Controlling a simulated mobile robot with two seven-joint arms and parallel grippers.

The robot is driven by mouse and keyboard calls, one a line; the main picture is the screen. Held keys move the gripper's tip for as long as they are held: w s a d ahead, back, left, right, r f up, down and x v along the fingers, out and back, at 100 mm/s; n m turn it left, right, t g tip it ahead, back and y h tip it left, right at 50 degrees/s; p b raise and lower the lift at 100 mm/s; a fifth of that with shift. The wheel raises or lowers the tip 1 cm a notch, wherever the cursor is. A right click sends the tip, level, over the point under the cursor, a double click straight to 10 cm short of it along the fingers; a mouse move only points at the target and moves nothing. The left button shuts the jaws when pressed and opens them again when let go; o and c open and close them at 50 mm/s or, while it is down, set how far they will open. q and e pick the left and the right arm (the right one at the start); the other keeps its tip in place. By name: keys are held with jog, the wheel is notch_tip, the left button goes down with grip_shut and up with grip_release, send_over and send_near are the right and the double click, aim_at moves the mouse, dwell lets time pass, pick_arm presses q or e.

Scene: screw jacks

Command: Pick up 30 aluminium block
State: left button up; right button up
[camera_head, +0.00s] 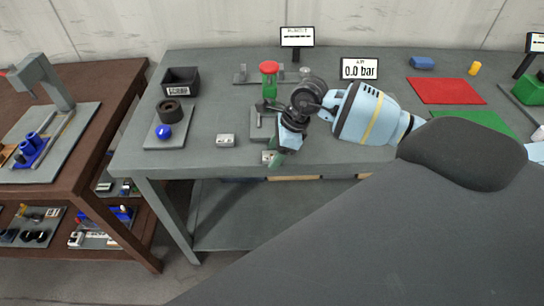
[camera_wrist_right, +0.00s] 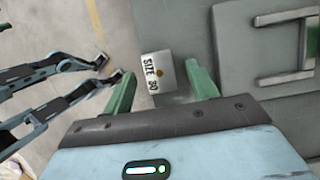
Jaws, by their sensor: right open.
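A small pale aluminium block (camera_wrist_right: 158,72) marked SIZE 30 lies near the front edge of the grey bench. It also shows in the head view (camera_head: 267,157), partly hidden by my right gripper. My right gripper (camera_head: 279,158) points down over it at the bench edge. In the right wrist view the green fingers of this gripper (camera_wrist_right: 161,75) are open, with the block between and just beyond the tips. I cannot tell whether a finger touches it. My left gripper does not show in the head view.
A similar pale block (camera_head: 225,140) lies to the left. A grey plate with a raised fixture (camera_wrist_right: 285,45) is close beside the right finger.

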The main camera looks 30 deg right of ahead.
aim_at(266, 158)
jog(key=c, duration=1.2)
jog(key=shift+r, duration=0.1)
jog(key=shift+r, duration=0.4)
jog(key=shift+s+a+r+b, duration=0.15)
jog(key=shift+a+r, duration=0.05)
jog(key=shift+r, duration=0.45)
jog(key=shift+s+a+r+b, duration=0.1)
jog(key=shift+a+r+b, duration=0.05)
jog(key=shift+r, duration=0.45)
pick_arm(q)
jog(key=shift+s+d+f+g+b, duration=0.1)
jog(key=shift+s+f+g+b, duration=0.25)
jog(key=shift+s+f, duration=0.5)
pick_arm(e)
jog(key=s+a+r, duration=0.1)
jog(key=s+a, duration=0.8)
jog(key=a, duration=0.2)
jog(key=shift+s+a+r, duration=0.25)
jog(key=shift+s+a, duration=0.05)
jog(key=shift+a, duration=0.1)
